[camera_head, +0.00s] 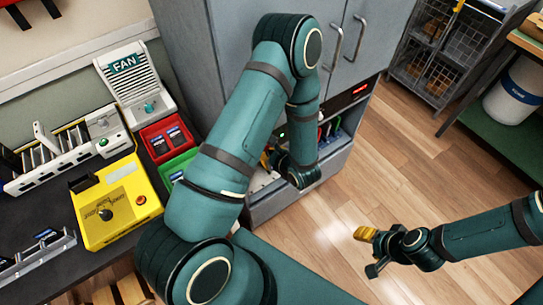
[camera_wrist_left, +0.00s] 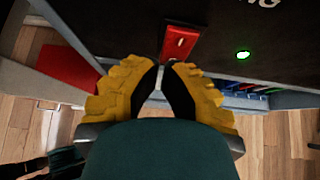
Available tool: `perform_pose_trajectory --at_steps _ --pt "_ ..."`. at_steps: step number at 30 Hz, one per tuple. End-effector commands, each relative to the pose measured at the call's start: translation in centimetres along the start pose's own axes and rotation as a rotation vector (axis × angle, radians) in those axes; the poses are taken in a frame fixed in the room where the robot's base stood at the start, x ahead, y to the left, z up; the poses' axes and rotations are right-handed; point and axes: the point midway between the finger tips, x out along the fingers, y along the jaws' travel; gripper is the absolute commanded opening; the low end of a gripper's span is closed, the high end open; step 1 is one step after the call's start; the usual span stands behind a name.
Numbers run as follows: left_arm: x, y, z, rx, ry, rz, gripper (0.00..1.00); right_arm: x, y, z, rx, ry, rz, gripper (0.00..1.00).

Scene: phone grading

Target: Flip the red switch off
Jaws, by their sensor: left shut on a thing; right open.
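The red switch (camera_wrist_left: 180,42) shows in the left wrist view as a red plate with a small pale lever on the dark cabinet front; my left arm appears to hide it in the head view. My left gripper (camera_wrist_left: 163,66) has its yellow fingers close together just below the red plate, with a narrow grey strip showing between them. What it grips, and whether it touches the switch, I cannot make out. In the head view this gripper (camera_head: 268,160) is mostly hidden behind my arm. My right gripper (camera_head: 370,252) is open and empty over the wood floor.
A green light (camera_wrist_left: 243,55) glows right of the switch. The grey cabinet (camera_head: 345,165) has a shelf with several coloured upright things. At left, the dark table holds a yellow box (camera_head: 118,205), a red bin (camera_head: 165,139), a green bin (camera_head: 172,168) and a FAN panel (camera_head: 135,80).

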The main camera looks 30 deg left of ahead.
Motion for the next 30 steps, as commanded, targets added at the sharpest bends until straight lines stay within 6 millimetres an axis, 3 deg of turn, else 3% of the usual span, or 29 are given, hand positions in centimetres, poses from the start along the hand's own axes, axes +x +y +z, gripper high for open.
perform_pose_trajectory --at_steps 7,13,30 --pt "0.2 0.0 -0.1 0.0 -0.013 -0.001 0.0 0.4 0.1 0.0 0.0 0.0 0.0 0.55" --pt "1.1 -0.1 -0.3 0.002 -0.105 -0.003 0.0 2.7 1.0 0.2 -0.003 -0.001 0.0 0.55" --pt "0.1 0.0 1.3 -0.002 -0.103 -0.001 0.0 1.4 0.5 0.1 -0.003 0.0 0.0 0.55"
